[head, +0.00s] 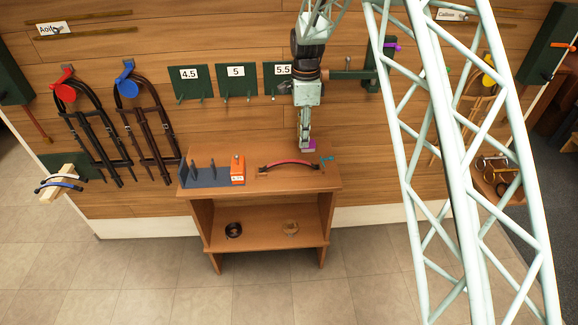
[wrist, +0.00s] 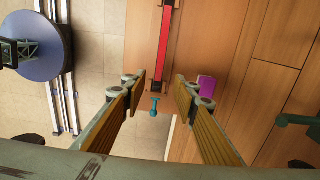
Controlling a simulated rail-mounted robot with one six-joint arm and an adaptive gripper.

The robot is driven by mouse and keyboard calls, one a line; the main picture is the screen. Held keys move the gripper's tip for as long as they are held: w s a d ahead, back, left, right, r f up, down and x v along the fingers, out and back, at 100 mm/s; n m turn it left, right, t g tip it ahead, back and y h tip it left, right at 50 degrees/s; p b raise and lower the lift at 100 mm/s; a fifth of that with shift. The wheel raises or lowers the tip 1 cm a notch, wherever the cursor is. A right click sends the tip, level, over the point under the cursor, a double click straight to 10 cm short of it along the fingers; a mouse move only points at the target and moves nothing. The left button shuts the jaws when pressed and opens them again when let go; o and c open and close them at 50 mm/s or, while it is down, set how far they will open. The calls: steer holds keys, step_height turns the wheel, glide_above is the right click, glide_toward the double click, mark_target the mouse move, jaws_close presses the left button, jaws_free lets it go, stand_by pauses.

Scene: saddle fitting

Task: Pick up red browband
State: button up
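The red browband (head: 290,162) lies on top of the wooden table, a curved strip with dark ends. In the wrist view the red browband (wrist: 165,45) runs up and down at the top centre, beyond my fingertips. My gripper (head: 304,147) is above the right back part of the table, to the right of the browband's middle. In the wrist view my gripper (wrist: 160,90) is open, with its two fingers wide apart and nothing held between them. The browband's far end is cut off by the top edge of the wrist view.
A purple block (wrist: 206,88) is by the right finger, and a small teal piece (wrist: 154,105) shows between the fingers. An orange block (head: 237,170) and a grey pegged stand (head: 205,176) occupy the table's left. Green numbered wall racks (head: 237,82) hang behind. Two rings lie on the lower shelf (head: 262,232).

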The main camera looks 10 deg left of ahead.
mark_target(303, 162)
steer(key=shift+f+b, duration=0.4)
steer(key=shift+f, duration=3.55)
steer(key=shift+d+f+b, duration=0.15)
steer(key=shift+f+b, duration=0.25)
steer(key=shift+f, duration=2.2)
steer(key=shift+c, duration=0.2)
jaws_close()
steer(key=shift+r, duration=0.1)
